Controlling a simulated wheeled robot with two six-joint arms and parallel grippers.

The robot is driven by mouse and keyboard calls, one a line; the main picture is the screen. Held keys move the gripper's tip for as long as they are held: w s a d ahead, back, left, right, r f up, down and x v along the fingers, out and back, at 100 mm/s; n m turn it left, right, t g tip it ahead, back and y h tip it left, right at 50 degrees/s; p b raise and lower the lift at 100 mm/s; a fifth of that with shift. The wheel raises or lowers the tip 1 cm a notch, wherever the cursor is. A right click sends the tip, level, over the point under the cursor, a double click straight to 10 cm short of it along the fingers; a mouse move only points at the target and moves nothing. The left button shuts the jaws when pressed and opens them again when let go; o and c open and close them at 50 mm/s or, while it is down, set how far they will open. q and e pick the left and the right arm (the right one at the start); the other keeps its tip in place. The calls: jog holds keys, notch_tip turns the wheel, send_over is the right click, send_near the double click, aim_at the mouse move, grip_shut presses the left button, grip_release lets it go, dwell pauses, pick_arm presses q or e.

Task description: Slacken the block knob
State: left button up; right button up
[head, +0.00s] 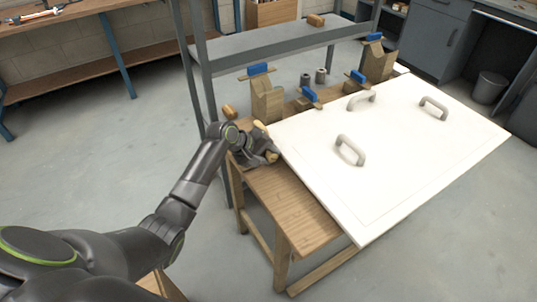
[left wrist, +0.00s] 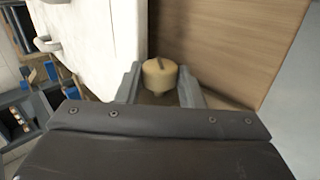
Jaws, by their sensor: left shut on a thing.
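My left gripper (head: 266,155) is at the left end of the wooden bench, beside the near left corner of the white panel (head: 400,195). In the left wrist view a tan round knob (left wrist: 160,74) with a slot mark on top sits between the two grey fingers of this gripper (left wrist: 160,88), which is shut on it. The wooden surface (left wrist: 215,45) lies beyond the knob, with the white panel (left wrist: 110,35) to its left. My right gripper is in neither view.
Grey handles (head: 350,150) stand up from the panel. Wooden blocks with blue-topped parts (head: 267,100) line its back edge, near two grey cylinders (head: 320,76). A grey shelf rack (head: 270,42) stands behind. The bench's front wooden top (head: 290,205) is bare.

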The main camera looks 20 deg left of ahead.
pick_arm(q)
jog(key=shift+s+a+f+t, duration=0.1)
jog(key=shift+f+t, duration=0.1)
jog(key=shift+t, duration=0.1)
jog(key=shift+f+t+h+b, duration=0.15)
jog(key=shift+t+h+b, duration=0.25)
jog(key=shift+h, duration=0.1)
jog(key=t+b, duration=0.1)
jog(key=h+b, duration=0.1)
jog(key=b, duration=0.1)
jog(key=shift+a+f+t+h, duration=0.1)
jog(key=shift+f+t+h, duration=0.2)
jog(key=shift+t, duration=0.1)
jog(key=shift+r+t+h+b, duration=0.2)
jog(key=shift+t+h+b, duration=0.15)
jog(key=shift+b, duration=0.4)
jog(key=shift+r, duration=0.1)
jog(key=o, duration=1)
jog(key=shift+c, duration=0.2)
jog(key=shift+s, duration=0.1)
